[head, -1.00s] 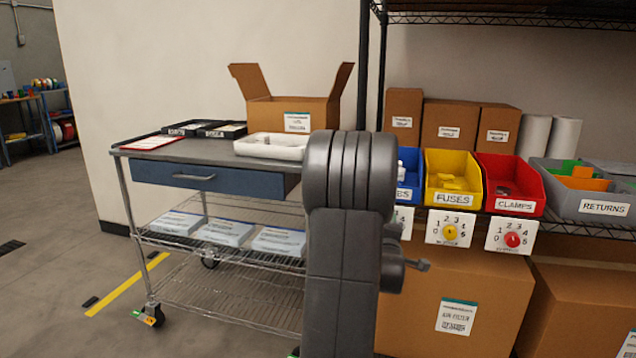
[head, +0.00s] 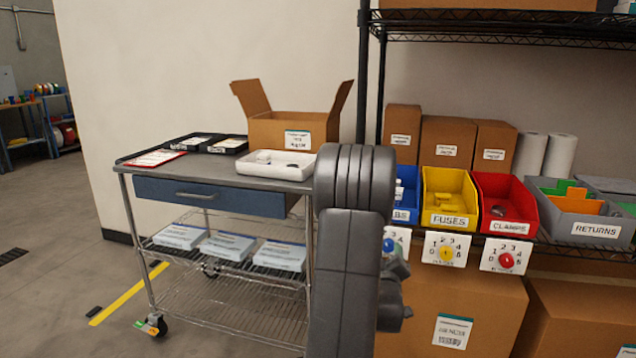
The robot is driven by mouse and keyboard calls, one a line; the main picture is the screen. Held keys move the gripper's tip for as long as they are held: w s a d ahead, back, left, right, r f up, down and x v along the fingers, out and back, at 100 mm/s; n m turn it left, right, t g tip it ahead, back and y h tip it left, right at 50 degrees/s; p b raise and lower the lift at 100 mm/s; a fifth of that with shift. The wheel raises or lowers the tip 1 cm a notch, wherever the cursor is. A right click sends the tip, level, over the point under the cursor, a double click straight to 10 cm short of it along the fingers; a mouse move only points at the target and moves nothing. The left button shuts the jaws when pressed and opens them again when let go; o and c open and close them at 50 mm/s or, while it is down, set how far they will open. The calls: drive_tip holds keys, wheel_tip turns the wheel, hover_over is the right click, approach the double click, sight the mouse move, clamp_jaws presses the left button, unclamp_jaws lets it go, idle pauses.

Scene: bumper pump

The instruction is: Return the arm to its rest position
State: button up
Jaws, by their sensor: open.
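My arm (head: 345,255) stands upright as dark grey links in the middle of the head view, in front of the cart's right end and the shelf's left end. A rounded joint is at its top, and darker joint parts show at its lower right. My gripper's fingers do not show in this view. The arm hides the right end of the cart and part of the blue bin (head: 406,195).
A cart (head: 225,177) on the left carries a white tray (head: 258,168) with small items, black trays and an open carton (head: 284,131). The shelf on the right holds yellow (head: 449,198), red (head: 505,203) and grey (head: 590,228) bins above dials.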

drive_tip(key=v, duration=0.9)
drive_tip(key=shift+s, duration=0.35)
drive_tip(key=shift+a, duration=0.1)
